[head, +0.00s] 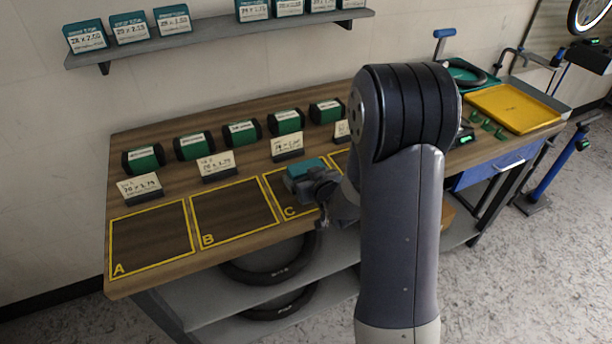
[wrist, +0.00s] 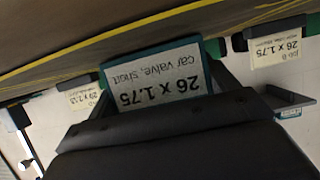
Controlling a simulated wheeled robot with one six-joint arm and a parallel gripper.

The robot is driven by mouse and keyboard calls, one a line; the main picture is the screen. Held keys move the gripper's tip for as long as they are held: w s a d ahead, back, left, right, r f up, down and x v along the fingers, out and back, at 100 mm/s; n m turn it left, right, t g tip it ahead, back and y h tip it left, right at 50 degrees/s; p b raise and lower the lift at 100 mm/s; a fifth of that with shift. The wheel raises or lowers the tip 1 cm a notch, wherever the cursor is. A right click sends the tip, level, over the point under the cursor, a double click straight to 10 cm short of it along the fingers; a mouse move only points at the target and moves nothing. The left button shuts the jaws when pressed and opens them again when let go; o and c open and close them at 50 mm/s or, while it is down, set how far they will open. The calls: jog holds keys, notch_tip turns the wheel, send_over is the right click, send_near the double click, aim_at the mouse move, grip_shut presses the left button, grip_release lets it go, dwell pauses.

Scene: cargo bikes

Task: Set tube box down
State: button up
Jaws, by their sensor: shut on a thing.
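My gripper (head: 316,184) is shut on a teal tube box (head: 302,170) at square C (head: 278,194) on the wooden workbench. In the wrist view the box (wrist: 158,80) sits between the fingers, its white label upside down and reading 26 x 1.75, car valve, short. The box looks close to the bench top, but I cannot tell whether it touches. My gripper and arm hide part of square C. Squares A (head: 150,238) and B (head: 233,212) are bare.
Card stands (head: 218,166) stand behind the squares, with a row of green-and-black rolls (head: 194,147) behind them. A wall shelf (head: 220,38) holds more boxes. A yellow tray (head: 515,107) lies at the right. Tyres (head: 268,270) lie on the lower shelf.

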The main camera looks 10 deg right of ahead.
jog(key=shift+f, duration=0.2)
jog(key=o, duration=1)
jog(key=shift+r, duration=0.15)
